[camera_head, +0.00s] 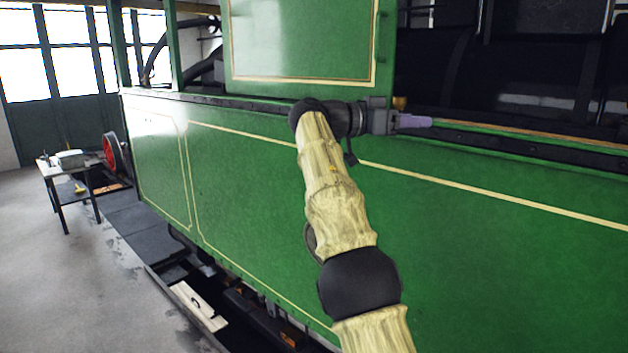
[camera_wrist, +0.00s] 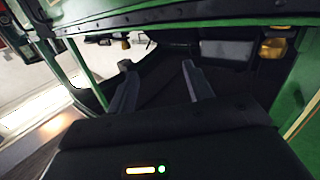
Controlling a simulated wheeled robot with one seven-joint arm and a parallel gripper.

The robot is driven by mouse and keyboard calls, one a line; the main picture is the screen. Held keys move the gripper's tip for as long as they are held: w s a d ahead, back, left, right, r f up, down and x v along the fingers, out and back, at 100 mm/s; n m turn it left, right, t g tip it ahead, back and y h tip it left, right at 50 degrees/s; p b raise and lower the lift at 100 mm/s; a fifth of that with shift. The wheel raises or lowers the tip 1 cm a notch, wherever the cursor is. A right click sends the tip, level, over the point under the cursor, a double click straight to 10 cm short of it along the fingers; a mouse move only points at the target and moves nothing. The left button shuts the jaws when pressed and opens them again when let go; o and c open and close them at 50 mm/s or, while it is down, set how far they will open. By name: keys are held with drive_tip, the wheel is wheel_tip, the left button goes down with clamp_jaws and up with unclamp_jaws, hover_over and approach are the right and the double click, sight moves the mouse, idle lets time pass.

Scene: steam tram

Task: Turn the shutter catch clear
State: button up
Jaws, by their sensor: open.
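The green shutter panel (camera_head: 300,38) with a cream border stands upright above the green tram side. A small brass piece (camera_head: 400,103) sits by its lower right corner, just behind my gripper (camera_head: 416,122); it may be the catch, but I cannot tell. In the wrist view a brass piece (camera_wrist: 274,46) shows at the upper right, outside the fingers. My gripper (camera_wrist: 158,80) is open, its two fingers apart with nothing between them. In the head view the wrist hides part of the ledge, and the fingers point right along it.
The tram's green side wall (camera_head: 270,200) runs close below my arm. A dark boiler (camera_head: 520,80) lies behind the ledge at right. A small table (camera_head: 70,172) stands at far left on open grey floor. A grey block (camera_wrist: 228,50) lies ahead in the wrist view.

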drive_tip(key=w+d+f+n+t+y+b, duration=0.15)
drive_tip(key=d+f+n+y+b, duration=0.35)
drive_tip(key=f, duration=1)
drive_tip(key=s+f+n+g+y+b, duration=0.1)
drive_tip(key=s+f+n+y+b, duration=0.15)
drive_tip(key=f, duration=0.65)
drive_tip(key=s+f+n+y+b, duration=0.1)
drive_tip(key=f+n+y, duration=0.15)
drive_tip(key=f, duration=0.65)
drive_tip(key=s+a+f+n+g+y+b, duration=0.1)
drive_tip(key=s+a+f+n+y+b, duration=0.1)
drive_tip(key=s+f, duration=1.2)
drive_tip(key=s+a+f+n+g+y+b, duration=0.1)
drive_tip(key=s+a+f+y+b, duration=0.4)
drive_tip(key=s+f, duration=0.9)
wheel_tip(320, 180, down, 2)
drive_tip(key=shift+s+a+f+n+b, duration=0.15)
drive_tip(key=shift+s+a+n+b, duration=0.05)
drive_tip(key=shift+a+n+b, duration=0.65)
drive_tip(key=shift+o, duration=0.3)
